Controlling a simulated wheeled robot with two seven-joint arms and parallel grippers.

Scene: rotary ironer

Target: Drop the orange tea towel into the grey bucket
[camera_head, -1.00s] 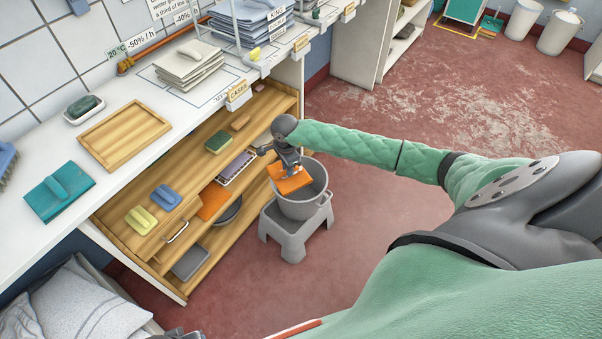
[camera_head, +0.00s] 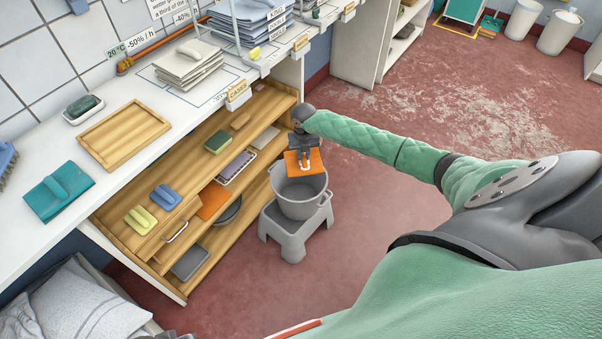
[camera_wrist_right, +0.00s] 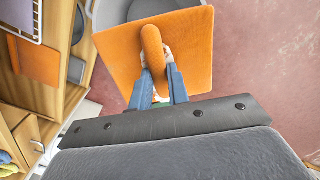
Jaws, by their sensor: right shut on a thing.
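The orange tea towel (camera_head: 291,163) hangs from my right gripper (camera_head: 305,160) above the back of the grey bucket (camera_head: 301,206). In the right wrist view the towel (camera_wrist_right: 190,60) is a flat orange square with a raised roll, and the fingers of my right gripper (camera_wrist_right: 158,72) are shut on that roll. The bucket's rim (camera_wrist_right: 103,15) shows past the towel's upper edge in that view; the towel hides much of its opening. The bucket stands on a grey stool (camera_head: 287,235). My left gripper is not clearly in view.
Wooden shelves (camera_head: 250,120) stand just left of the bucket, holding sponges, a wire tray and another orange cloth (camera_head: 212,202). The white counter (camera_head: 130,75) runs above them. Red floor (camera_head: 370,220) lies open to the right of the bucket.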

